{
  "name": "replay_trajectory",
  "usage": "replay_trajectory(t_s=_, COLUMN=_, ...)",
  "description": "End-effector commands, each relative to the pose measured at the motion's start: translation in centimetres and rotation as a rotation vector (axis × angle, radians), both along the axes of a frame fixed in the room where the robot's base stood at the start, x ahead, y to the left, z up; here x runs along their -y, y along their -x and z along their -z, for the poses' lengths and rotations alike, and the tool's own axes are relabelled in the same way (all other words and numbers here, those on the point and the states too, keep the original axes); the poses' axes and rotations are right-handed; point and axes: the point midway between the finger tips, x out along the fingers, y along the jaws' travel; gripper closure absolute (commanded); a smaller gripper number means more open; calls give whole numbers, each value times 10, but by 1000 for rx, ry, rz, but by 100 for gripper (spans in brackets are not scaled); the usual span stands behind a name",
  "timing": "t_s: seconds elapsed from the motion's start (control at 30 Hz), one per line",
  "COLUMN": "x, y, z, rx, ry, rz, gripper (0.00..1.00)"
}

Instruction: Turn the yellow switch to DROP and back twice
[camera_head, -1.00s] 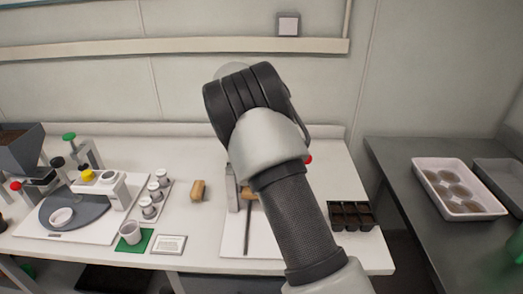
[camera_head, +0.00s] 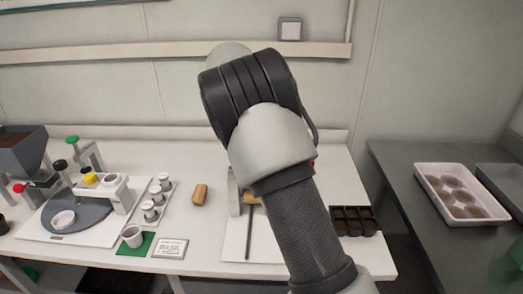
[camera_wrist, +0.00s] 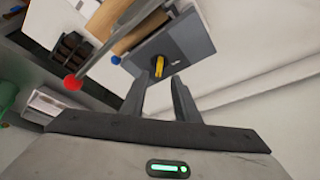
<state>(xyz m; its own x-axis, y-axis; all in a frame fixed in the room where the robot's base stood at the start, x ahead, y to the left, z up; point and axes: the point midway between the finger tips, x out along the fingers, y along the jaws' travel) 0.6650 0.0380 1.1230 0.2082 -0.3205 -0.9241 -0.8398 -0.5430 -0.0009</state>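The yellow switch (camera_wrist: 159,66) shows in the wrist view as a small yellow lever on a dark grey panel of a box (camera_wrist: 188,45). My gripper (camera_wrist: 157,86) is open, with its two fingers apart and empty. The switch appears between and beyond the fingertips; I cannot tell how far off it is. No DROP lettering is readable. In the head view my arm hides the gripper and the switch.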

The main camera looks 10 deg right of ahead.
Motion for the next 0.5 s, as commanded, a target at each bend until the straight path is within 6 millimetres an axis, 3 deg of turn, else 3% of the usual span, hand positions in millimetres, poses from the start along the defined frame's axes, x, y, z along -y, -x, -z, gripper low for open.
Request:
replay_trajectory(t_s=0.2, x=-17, y=10, z=-50, rx=3, ry=-1, rz=-1, gripper=72)
replay_trajectory(t_s=0.5, x=-29, y=19, z=-84, rx=0, ry=0, rz=0, gripper=72)
